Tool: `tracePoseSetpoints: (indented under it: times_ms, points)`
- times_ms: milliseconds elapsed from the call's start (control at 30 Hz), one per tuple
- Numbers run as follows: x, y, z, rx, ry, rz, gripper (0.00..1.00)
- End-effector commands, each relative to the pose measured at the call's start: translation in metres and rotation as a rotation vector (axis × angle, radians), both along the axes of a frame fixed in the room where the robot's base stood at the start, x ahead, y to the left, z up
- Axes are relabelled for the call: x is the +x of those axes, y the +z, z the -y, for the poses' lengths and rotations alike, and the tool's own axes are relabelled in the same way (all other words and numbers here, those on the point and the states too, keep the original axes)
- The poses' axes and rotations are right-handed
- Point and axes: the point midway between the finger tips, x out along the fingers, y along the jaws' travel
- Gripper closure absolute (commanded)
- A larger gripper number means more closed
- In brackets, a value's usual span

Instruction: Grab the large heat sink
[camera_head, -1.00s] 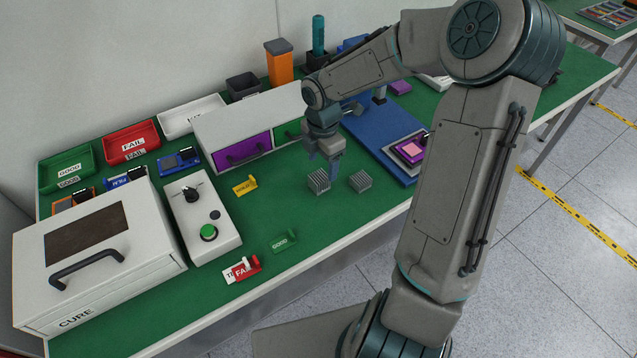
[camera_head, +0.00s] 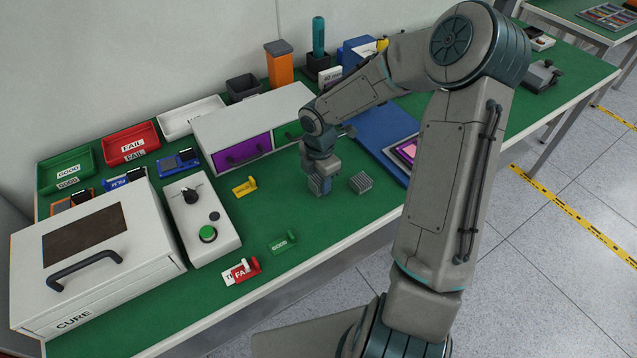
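Two grey finned heat sinks are on the green bench top. The left heat sink (camera_head: 318,187) is directly under and between the fingers of my gripper (camera_head: 319,180), which has come down over it. The fingers hide part of this heat sink, and I cannot tell whether they press on it. The right heat sink (camera_head: 361,183) lies a short way to the right, uncovered and apart from the gripper. The two look similar in size from here.
A white drawer cabinet (camera_head: 262,115) with purple and green fronts stands just behind. A blue board (camera_head: 372,131) is to the right. A yellow tag (camera_head: 245,187) and a white control box (camera_head: 204,222) lie left.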

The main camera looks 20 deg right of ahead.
Motion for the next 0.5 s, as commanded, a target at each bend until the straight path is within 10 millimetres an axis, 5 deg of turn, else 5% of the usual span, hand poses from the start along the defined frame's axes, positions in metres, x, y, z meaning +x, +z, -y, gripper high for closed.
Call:
tracePoseSetpoints:
  times_ms: [67,500]
  points:
    - [-0.0002,0.0,0.0002,0.0,0.0,-0.001,0.86]
    - [0.0005,0.0091,0.0005,0.0,-0.002,0.002,0.86]
